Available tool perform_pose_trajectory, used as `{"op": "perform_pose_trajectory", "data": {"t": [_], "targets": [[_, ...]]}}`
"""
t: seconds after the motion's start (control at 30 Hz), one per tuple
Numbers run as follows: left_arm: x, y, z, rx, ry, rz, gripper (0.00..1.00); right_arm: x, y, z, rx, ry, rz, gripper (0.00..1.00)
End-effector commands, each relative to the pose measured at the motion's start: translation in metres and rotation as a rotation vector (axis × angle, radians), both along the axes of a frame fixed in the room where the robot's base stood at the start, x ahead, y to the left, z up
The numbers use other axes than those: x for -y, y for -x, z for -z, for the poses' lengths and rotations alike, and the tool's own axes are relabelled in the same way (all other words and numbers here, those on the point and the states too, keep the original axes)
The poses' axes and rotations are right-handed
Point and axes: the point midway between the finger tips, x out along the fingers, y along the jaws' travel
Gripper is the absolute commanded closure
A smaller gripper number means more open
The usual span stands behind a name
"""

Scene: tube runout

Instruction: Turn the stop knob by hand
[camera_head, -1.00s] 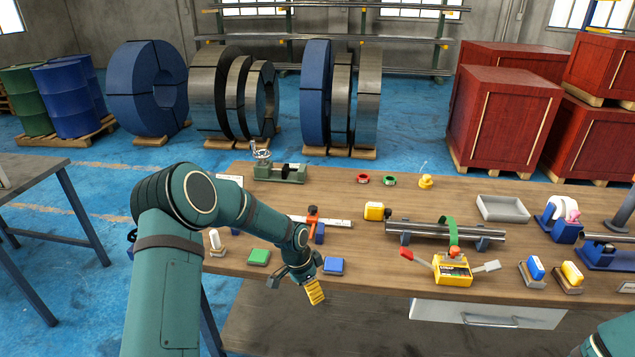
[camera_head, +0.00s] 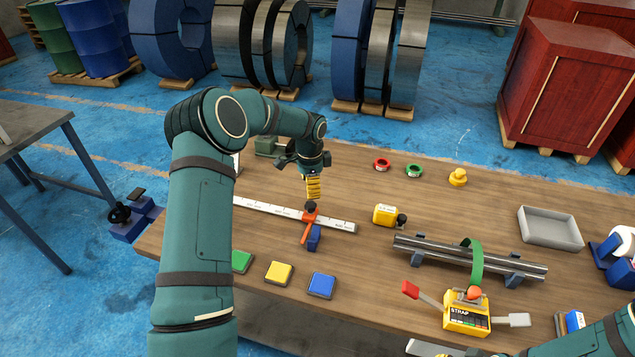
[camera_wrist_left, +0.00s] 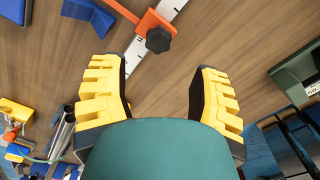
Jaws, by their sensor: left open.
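The stop knob (camera_head: 311,206) is a small black knob on the orange stop (camera_head: 308,222), which sits across a white measuring rule (camera_head: 260,208) on the bench. My left gripper (camera_head: 314,188) points down just above and behind the knob, with its yellow fingers close to it in the head view. In the left wrist view the lobed black knob (camera_wrist_left: 158,40) lies beyond the spread yellow fingers of the left gripper (camera_wrist_left: 160,78), with clear space between them. It is not gripped. My right arm shows at the lower right; its fingers are not seen.
Green, yellow (camera_head: 279,273) and blue (camera_head: 321,285) blocks line the bench's front edge. A yellow tape measure-like box (camera_head: 385,215) and a bundle of tubes (camera_head: 470,257) lie to the right. A blue block (camera_head: 314,238) stands beside the stop.

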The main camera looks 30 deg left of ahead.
Motion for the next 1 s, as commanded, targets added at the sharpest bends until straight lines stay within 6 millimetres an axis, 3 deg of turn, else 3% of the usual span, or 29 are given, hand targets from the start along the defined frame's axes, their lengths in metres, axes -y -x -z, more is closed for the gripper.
{"op": "perform_pose_trajectory", "data": {"t": [0.77, 1.0], "targets": [[0.0, 0.0, 0.08, -0.001, 0.002, -0.001, 0.38, -0.003, 0.014, 0.049, -0.031, -0.006, -0.025, 1.0], [0.001, 0.0, 0.079, 0.0, 0.0, 0.0, 0.38, -0.003, 0.014, 0.048, -0.031, -0.006, -0.025, 1.0]]}}
